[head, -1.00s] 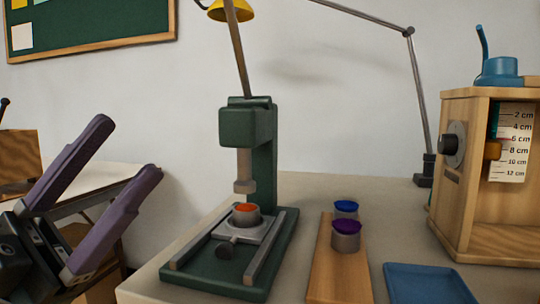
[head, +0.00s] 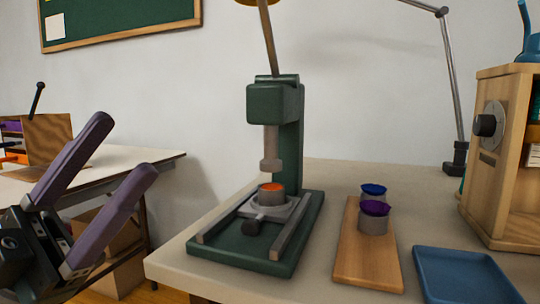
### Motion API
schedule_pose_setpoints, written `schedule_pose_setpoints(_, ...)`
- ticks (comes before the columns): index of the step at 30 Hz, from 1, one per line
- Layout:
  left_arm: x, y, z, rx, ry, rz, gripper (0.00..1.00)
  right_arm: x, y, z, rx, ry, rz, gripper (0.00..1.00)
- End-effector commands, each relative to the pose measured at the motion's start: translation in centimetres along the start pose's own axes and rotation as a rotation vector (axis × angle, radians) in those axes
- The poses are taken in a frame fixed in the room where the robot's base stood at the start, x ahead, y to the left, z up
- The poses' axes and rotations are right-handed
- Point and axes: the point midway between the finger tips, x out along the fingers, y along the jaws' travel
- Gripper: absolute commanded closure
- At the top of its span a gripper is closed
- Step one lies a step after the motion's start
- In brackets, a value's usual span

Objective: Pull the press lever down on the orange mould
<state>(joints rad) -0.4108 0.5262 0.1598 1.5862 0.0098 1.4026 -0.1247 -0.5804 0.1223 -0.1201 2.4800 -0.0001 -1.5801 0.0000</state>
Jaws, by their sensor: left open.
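The green press (head: 276,106) stands on the table, with its grey ram (head: 271,150) above the orange mould (head: 271,190). A clear gap shows between ram and mould. The mould is a grey cup with orange filling, sitting on a grey sliding plate (head: 290,212) between two rails. The press lever (head: 268,42) rises from the top of the press, nearly upright, and its upper end is out of view. My left gripper (head: 130,145) is open and empty at the left, well apart from the press and lower than the lever. My right gripper is not in view.
A wooden board (head: 352,262) with a blue-topped cup (head: 373,190) and a purple-topped cup (head: 373,218) lies right of the press. A blue tray (head: 465,275) and a wooden cabinet (head: 490,150) are further right. A lamp arm (head: 449,80) stands behind. Another table (head: 120,155) is at the left.

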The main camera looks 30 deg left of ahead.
Motion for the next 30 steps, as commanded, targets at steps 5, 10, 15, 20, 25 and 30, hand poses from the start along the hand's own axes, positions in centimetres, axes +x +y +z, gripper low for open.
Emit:
schedule_pose_setpoints(5, -0.7, 0.1, 0.1, 0.000, -0.002, 0.000, 0.32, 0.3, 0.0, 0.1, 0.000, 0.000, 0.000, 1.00)
schedule_pose_setpoints(10, -3.8, 0.2, 0.2, 0.000, -0.005, 0.001, 0.32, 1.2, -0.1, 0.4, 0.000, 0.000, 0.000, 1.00)
schedule_pose_setpoints(15, -7.3, 0.2, 0.2, 0.001, -0.004, 0.001, 0.32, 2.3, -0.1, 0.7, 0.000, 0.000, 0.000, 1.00)
schedule_pose_setpoints(20, -9.4, 0.1, 0.1, 0.000, -0.002, 0.000, 0.32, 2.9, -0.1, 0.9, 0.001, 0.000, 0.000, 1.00)
schedule_pose_setpoints(25, -10.0, 0.0, 0.0, 0.000, 0.000, 0.000, 0.32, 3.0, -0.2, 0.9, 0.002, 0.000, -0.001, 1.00)
schedule_pose_setpoints(30, -9.9, 0.0, 0.0, 0.000, 0.001, 0.000, 0.32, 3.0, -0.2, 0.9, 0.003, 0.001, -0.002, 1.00)
